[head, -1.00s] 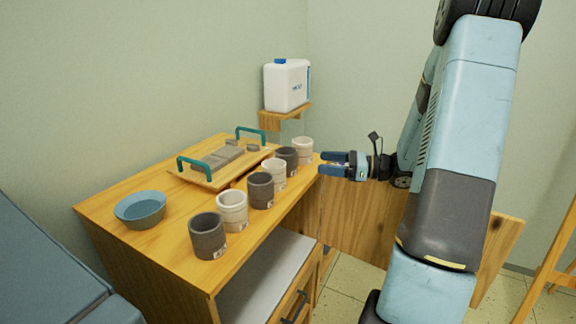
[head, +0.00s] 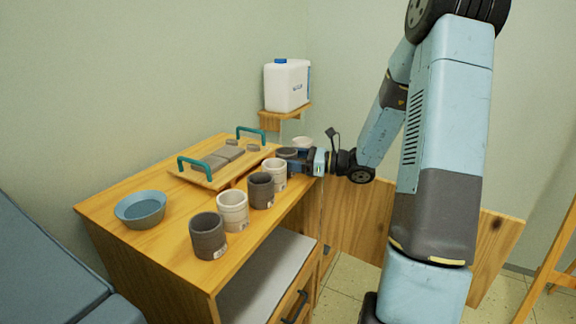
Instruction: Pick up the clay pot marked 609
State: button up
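Several clay pots, dark grey and pale by turns, stand in a row along the right edge of the wooden cabinet top. From the near end they are a dark pot (head: 207,236), a pale pot (head: 232,211), a dark pot (head: 261,191), a pale pot (head: 275,174), a dark pot (head: 287,153) and a far pale pot (head: 302,142). Their small labels are too small to read, so I cannot tell which is 609. My gripper (head: 298,163) is at the fifth, dark pot and hides much of it. Whether its fingers touch that pot is unclear.
A blue-grey bowl (head: 140,208) and a wooden tray (head: 205,181) with teal handles and grey slabs are on the cabinet top (head: 165,244). A white jug (head: 287,85) stands on a small wall shelf (head: 285,116) behind. Neighbouring pots stand close to my gripper.

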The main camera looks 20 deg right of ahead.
jog(key=shift+w+a, duration=0.25)
jog(key=shift+a, duration=0.25)
jog(key=shift+c, duration=0.2)
jog(key=c, duration=0.7)
jog(key=shift+c, duration=0.4)
jog(key=shift+r, duration=0.1)
